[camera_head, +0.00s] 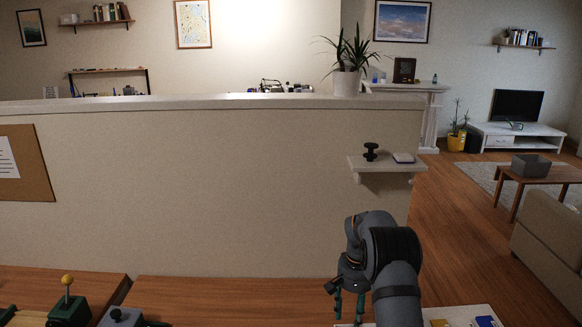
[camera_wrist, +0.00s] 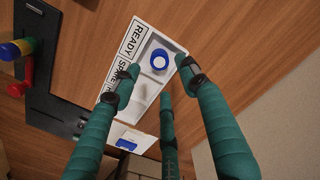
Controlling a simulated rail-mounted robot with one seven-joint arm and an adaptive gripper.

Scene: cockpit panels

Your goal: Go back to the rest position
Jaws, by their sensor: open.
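My gripper (camera_head: 348,306) hangs at the end of my arm at the bottom centre-right of the head view, pointing down over the wooden table. In the wrist view my gripper (camera_wrist: 160,78) shows teal fingers spread apart with nothing between them. Beyond the fingertips lies a white tray (camera_wrist: 146,30) labelled "READY" and, partly hidden, "SPA...". A round blue-and-white piece (camera_wrist: 159,60) sits in one of its compartments. The fingers cover part of the tray.
A black panel (camera_wrist: 65,95) with red, green and yellow parts lies left in the wrist view. A beige partition (camera_head: 230,190) rises behind the table. A small shelf (camera_head: 385,165) juts out from it near my arm.

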